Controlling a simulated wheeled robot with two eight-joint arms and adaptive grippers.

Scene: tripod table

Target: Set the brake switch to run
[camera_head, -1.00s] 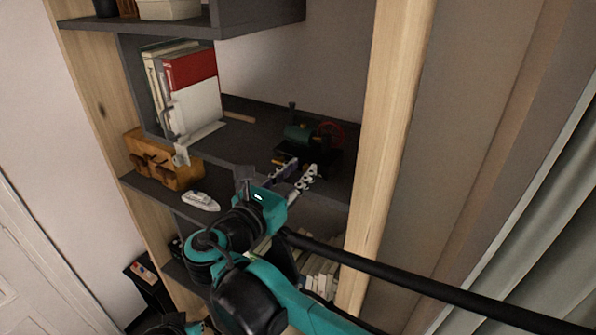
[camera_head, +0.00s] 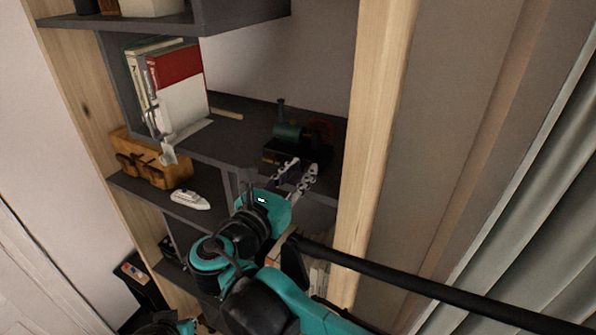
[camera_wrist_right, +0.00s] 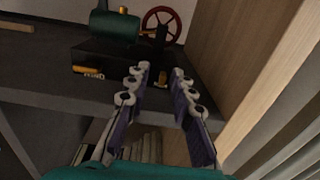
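A model steam engine (camera_head: 288,131) with a green boiler and a dark base stands on the shelf. In the right wrist view its boiler (camera_wrist_right: 113,25), red flywheel (camera_wrist_right: 161,24) and base (camera_wrist_right: 110,55) show. Contact is not clear. My left gripper's fingers are out of view.
A wooden upright (camera_head: 374,150) stands close on the right. Books (camera_head: 180,85) stand left on the same shelf (camera_head: 232,140). A wooden box (camera_head: 150,160) and a small white boat (camera_head: 190,199) are lower left. Another shelf (camera_head: 215,22) hangs above.

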